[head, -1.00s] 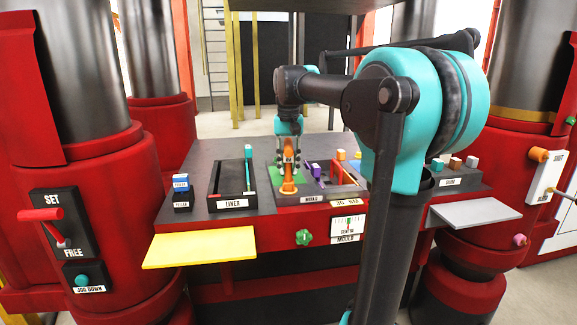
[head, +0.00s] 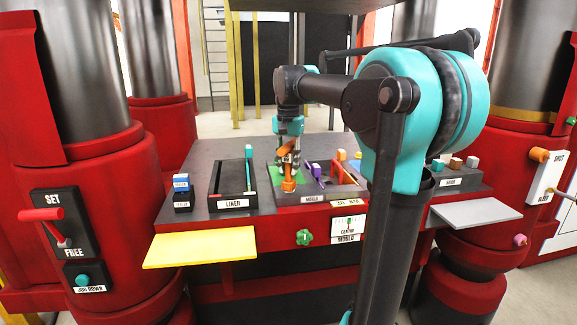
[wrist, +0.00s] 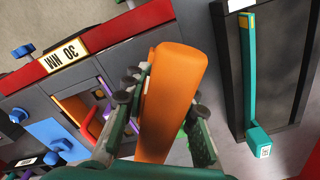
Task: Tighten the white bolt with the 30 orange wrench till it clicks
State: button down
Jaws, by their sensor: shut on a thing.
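My gripper (head: 288,158) is shut on an orange wrench (wrist: 172,100), with its dark fingers on either side of the wrench in the wrist view.
A black LINER tray (head: 232,190) with a teal-handled bar (wrist: 248,80) lies to the left. To the right is a MOULD tray with a purple piece (head: 316,168) and a 30 NM label (wrist: 65,55). A yellow shelf (head: 200,248) juts from the front.

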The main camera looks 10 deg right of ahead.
aim_at(288, 143)
jog(key=shift+m, duration=1.3)
jog(key=shift+m, duration=0.6)
jog(key=shift+n, duration=0.3)
jog(key=shift+r, duration=3)
